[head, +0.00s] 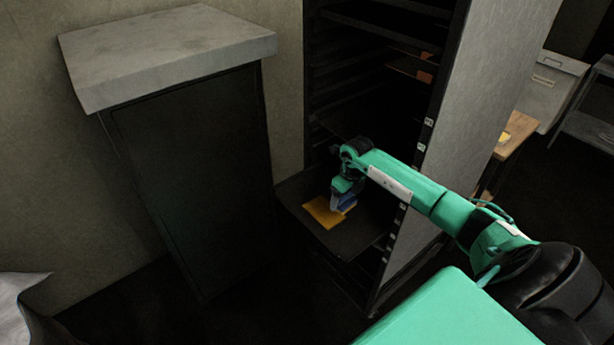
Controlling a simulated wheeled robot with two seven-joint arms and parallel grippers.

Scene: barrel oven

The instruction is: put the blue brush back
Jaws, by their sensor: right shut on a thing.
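The blue brush (348,204) is at my right gripper (341,204), over a dark pulled-out shelf (362,238) of the tall rack. My right gripper is shut on the brush, pointing down. A flat yellow-orange piece (323,213) lies on the shelf right beside and partly under the brush. The gripper hides part of the brush, and I cannot tell whether the brush touches the shelf. My left gripper is not in view.
The tall dark rack (345,75) has a grey side panel (480,80) close to my right arm. A dark cabinet with a stone top (165,50) stands left. A wooden table (513,135) and a pale box (552,88) are at right.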

